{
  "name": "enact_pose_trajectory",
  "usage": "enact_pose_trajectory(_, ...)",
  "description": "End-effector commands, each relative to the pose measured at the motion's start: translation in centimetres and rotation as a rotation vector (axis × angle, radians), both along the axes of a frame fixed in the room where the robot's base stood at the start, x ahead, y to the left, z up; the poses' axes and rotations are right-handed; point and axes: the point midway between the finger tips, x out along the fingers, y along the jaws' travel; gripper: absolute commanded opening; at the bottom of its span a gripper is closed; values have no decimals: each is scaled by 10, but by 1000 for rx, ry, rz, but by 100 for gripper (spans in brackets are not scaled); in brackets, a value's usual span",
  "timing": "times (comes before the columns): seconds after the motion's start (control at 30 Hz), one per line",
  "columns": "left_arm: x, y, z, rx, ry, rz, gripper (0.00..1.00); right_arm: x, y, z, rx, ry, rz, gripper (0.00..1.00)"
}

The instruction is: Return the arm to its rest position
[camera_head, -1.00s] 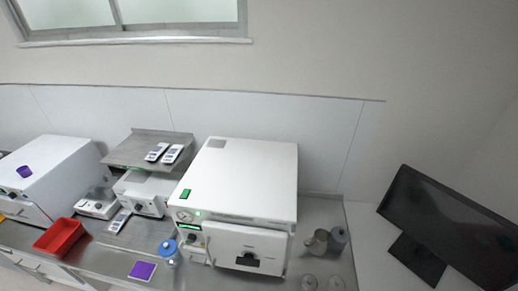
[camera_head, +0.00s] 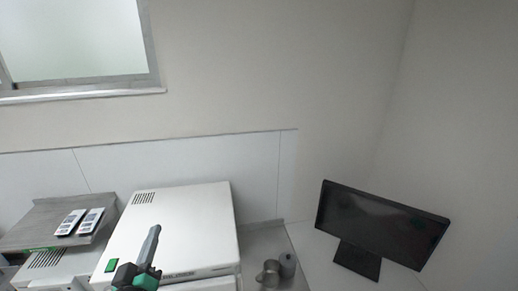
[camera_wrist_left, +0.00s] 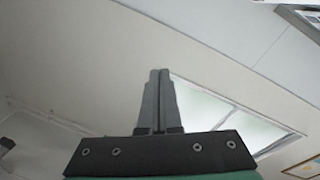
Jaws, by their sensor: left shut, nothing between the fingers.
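My left gripper (camera_head: 151,247) shows in the head view in front of the top of the large white autoclave (camera_head: 184,222), pointing up. In the left wrist view its two grey fingers (camera_wrist_left: 158,100) are together with nothing between them. My right gripper is not in view.
A metal shelf (camera_head: 40,222) with two white-labelled packs (camera_head: 80,221) on it stands left of the autoclave. Metal cups (camera_head: 270,273) stand to its right. A black monitor (camera_head: 380,225) stands further right. The space above the counter is clear.

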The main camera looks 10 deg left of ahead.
Motion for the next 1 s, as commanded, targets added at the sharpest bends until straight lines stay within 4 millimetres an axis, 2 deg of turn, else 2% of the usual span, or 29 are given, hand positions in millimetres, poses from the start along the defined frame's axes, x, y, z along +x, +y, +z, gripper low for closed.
enact_pose_trajectory(0.03,0,-14,47,18,-81,-27,0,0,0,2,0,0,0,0)
enact_pose_trajectory(0.13,-13,-42,131,64,-232,-76,0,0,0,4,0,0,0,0)
enact_pose_trajectory(0.2,-31,-60,189,101,-340,-104,0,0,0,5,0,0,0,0)
enact_pose_trajectory(0.27,-53,-74,236,138,-435,-123,0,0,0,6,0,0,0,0)
enact_pose_trajectory(0.3,-70,-83,264,164,-499,-134,0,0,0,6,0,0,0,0)
enact_pose_trajectory(0.4,-118,-99,322,243,-638,-139,0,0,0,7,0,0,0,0)
enact_pose_trajectory(0.43,-132,-102,334,269,-672,-134,0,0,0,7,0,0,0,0)
enact_pose_trajectory(0.5,-162,-106,352,350,-730,-110,0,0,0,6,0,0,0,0)
enact_pose_trajectory(0.57,-173,-110,351,436,-726,-87,0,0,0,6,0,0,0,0)
enact_pose_trajectory(0.7,-167,-111,347,519,-687,-56,0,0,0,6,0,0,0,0)
enact_pose_trajectory(1.0,-167,-110,346,521,-686,-54,0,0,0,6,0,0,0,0)
